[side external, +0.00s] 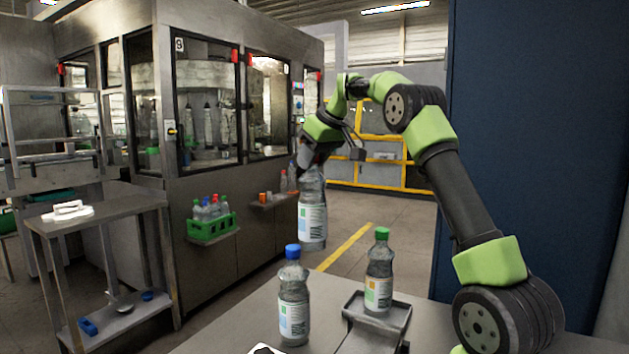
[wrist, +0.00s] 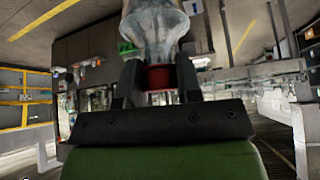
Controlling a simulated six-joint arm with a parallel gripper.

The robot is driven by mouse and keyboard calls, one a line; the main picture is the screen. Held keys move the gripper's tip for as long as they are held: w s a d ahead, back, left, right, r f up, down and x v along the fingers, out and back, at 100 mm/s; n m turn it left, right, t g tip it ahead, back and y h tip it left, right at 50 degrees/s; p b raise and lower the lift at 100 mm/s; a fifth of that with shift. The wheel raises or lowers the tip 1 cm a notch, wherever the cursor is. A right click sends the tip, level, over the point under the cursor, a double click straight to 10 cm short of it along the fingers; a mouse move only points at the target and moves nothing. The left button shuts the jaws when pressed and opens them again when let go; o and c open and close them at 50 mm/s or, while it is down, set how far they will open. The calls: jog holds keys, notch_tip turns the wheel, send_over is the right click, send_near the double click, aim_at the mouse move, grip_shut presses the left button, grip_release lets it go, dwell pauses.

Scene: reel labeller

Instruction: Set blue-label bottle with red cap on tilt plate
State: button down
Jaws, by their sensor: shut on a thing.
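My gripper (side external: 301,160) is shut at the cap end of a clear bottle (side external: 312,207) with a white and blue label. The bottle hangs nearly upright in the air, above and beyond the table. In the wrist view its red cap (wrist: 158,78) sits between the two fingers, with the bottle's clear shoulder (wrist: 157,30) past them. A grey metal tray-like plate (side external: 401,313), which looks like the tilt plate, is on the table. A bottle with a green cap and an orange-green label (side external: 379,270) stands on it.
A blue-capped bottle (side external: 293,297) stands on the grey table (side external: 235,325) left of the plate. A green crate of bottles (side external: 212,229) sits on a machine ledge further back. A dark blue panel (side external: 540,130) stands at the right.

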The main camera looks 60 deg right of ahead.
aim_at(321, 180)
jog(key=shift+r, duration=0.35)
jog(key=s+f, duration=0.1)
jog(key=s+a+f+m+h, duration=0.1)
jog(key=f, duration=0.1)
jog(key=s+f+m, duration=0.1)
jog(key=shift+s+a+f, duration=0.1)
jog(key=shift+a+f, duration=0.15)
jog(key=shift+f, duration=0.05)
jog(key=s+a+r+m+g+h, duration=0.1)
jog(key=s+a+m+g+h, duration=0.1)
jog(key=s+a+m+g, duration=0.4)
jog(key=s+a+r+m+g+h, duration=0.1)
jog(key=s+a+m+g+h, duration=0.1)
jog(key=s+m, duration=0.7)
notch_tip(321, 180, down, 10)
jog(key=m, duration=0.1)
jog(key=shift+w+a+f+m, duration=0.2)
jog(key=shift+w+a+m, duration=0.05)
jog(key=shift+m, duration=0.05)
jog(key=shift+f, duration=0.1)
jog(key=c, duration=0.8)
grip_release()
